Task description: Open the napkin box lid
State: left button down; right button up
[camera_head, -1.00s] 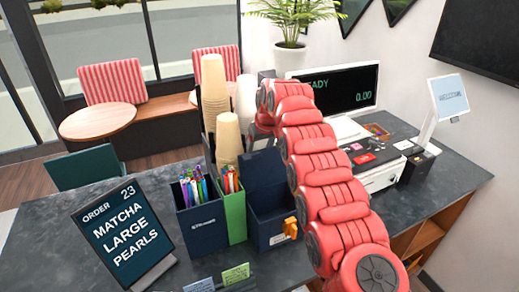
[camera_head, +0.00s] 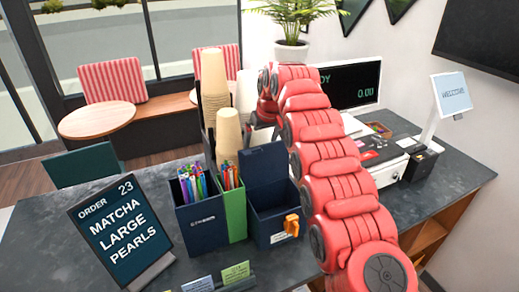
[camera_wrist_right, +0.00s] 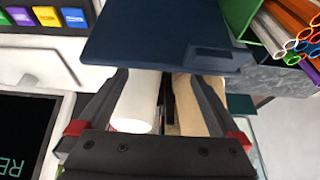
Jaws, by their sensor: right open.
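The napkin box (camera_head: 272,222) is a dark blue box on the counter with an orange tab on its front. Its lid (camera_head: 265,168) stands up, about upright, at the back of the box. In the right wrist view the lid (camera_wrist_right: 155,35) is a broad blue panel just ahead of the fingertips. My right gripper (camera_wrist_right: 158,82) is open, with no object clamped in it. In the head view it is mostly hidden behind the lid and my red arm, so I cannot tell whether it touches the lid. My left gripper is not in view.
Straw holders (camera_head: 201,212) stand left of the box, with cup stacks (camera_head: 228,135) behind. An order sign (camera_head: 122,230) is at front left. A register screen (camera_head: 355,85) and tablet (camera_head: 451,95) stand to the right. The counter between sign and straws is bare.

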jog(key=p+v, duration=0.4)
jog(key=v, duration=1)
jog(key=shift+r, duration=0.4)
jog(key=shift+p, duration=0.3)
